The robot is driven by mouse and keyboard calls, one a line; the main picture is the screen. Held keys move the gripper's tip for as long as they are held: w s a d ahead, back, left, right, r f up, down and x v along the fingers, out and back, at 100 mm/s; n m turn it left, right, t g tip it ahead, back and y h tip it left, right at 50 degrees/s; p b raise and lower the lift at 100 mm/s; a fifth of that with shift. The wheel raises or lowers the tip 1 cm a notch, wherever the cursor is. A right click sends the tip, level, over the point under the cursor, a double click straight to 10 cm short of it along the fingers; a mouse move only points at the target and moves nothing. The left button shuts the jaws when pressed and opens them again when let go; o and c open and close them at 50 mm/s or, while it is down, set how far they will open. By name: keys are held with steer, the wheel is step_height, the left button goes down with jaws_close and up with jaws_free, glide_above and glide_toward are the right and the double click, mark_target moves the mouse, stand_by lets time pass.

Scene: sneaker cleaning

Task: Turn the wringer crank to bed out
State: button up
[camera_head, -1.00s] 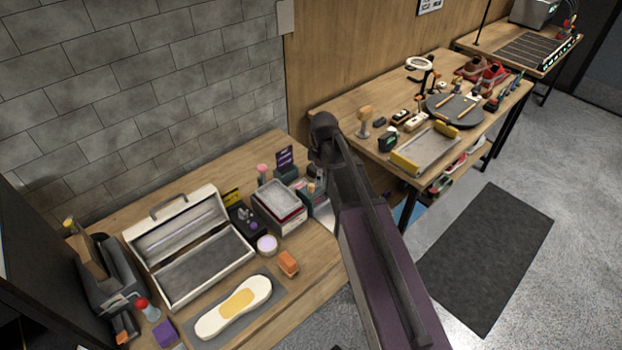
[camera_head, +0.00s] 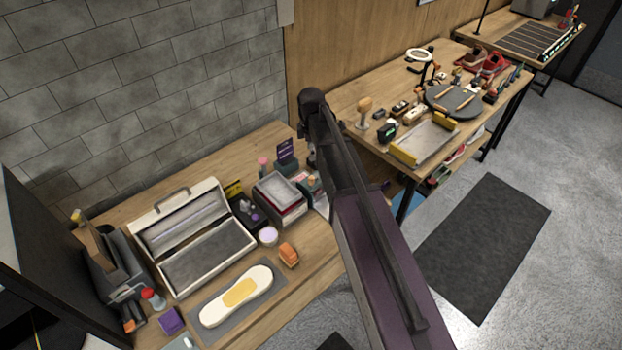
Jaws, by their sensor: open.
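I cannot make out a wringer or its crank for certain. A shallow grey tray (camera_head: 427,142) with yellow blocks at its ends lies at the front of the second table. A dark slatted bed (camera_head: 531,44) lies on the far table at the top right. I cannot tell if either belongs to the wringer. My dark arm rises from the bottom right to a joint at the near table's right end and hides what is behind it. My gripper is not in view.
The near table (camera_head: 225,327) holds an open white toolbox (camera_head: 160,212), a sole on a grey mat (camera_head: 198,301), an orange block (camera_head: 288,255) and boxes. The second table (camera_head: 352,92) carries a round dark turntable (camera_head: 453,101), shoes and tools. A dark mat (camera_head: 482,245) lies on open floor.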

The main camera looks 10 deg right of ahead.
mark_target(311, 177)
steer(key=shift+f+b, duration=6.7)
steer(key=shift+f, duration=0.15)
steer(key=shift+c, duration=0.3)
jaws_close()
